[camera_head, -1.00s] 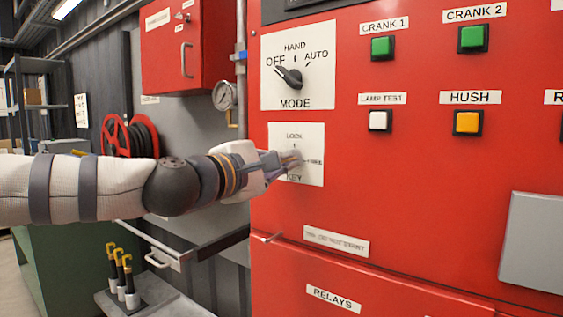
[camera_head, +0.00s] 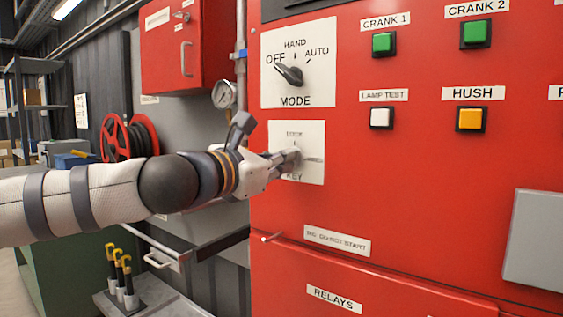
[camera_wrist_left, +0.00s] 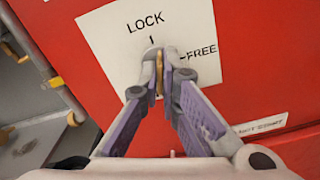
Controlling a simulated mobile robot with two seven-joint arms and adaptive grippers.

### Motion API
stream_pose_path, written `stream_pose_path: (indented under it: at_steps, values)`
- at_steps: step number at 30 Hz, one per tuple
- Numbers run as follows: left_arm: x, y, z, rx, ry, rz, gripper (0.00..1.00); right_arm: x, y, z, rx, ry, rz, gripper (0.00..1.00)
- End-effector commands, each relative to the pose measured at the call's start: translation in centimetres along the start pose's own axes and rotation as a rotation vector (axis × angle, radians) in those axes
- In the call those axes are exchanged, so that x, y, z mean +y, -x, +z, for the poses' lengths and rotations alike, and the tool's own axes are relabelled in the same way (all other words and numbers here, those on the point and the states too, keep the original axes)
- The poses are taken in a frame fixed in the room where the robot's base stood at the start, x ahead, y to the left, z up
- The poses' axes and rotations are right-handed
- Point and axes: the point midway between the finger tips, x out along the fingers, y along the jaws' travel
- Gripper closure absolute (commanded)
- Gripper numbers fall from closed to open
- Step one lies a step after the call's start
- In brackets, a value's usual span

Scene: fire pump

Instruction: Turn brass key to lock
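The brass key (camera_wrist_left: 160,74) sits in the white KEY plate (camera_head: 312,171) on the red panel. My left gripper (camera_wrist_left: 162,76) is closed around it, with one fingertip on each side and a thin strip of brass between them. In the wrist view the key's edge stands about upright, lined up toward the LOCK mark rather than the FREE mark at the right. In the head view my left gripper (camera_head: 290,160) covers the key and part of the plate's lettering. My right gripper is in neither view.
The MODE knob (camera_head: 290,75) is just above the key plate, pointing toward OFF. The lamp test button (camera_head: 381,118) and hush button (camera_head: 471,119) are to the right. A pressure gauge (camera_head: 224,94) and a metal rail (camera_head: 205,246) are near my left arm.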

Motion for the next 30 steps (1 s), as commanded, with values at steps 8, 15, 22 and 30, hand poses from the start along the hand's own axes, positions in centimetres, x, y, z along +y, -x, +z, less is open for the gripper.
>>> stream_pose_path:
  at_steps: [8, 15, 22, 30]
  values:
    - [-0.02, -0.03, -0.19, 0.002, 0.193, 0.000, 1.00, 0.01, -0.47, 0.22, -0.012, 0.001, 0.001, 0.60]
    - [0.00, -0.01, -0.11, 0.001, 0.288, 0.000, 1.00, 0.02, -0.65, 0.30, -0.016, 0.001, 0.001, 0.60]
    - [0.00, -0.01, -0.12, 0.002, 0.325, 0.001, 1.00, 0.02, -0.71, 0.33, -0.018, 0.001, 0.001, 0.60]
    - [-0.01, -0.01, -0.10, 0.002, 0.331, 0.000, 1.00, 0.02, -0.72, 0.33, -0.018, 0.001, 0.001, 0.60]
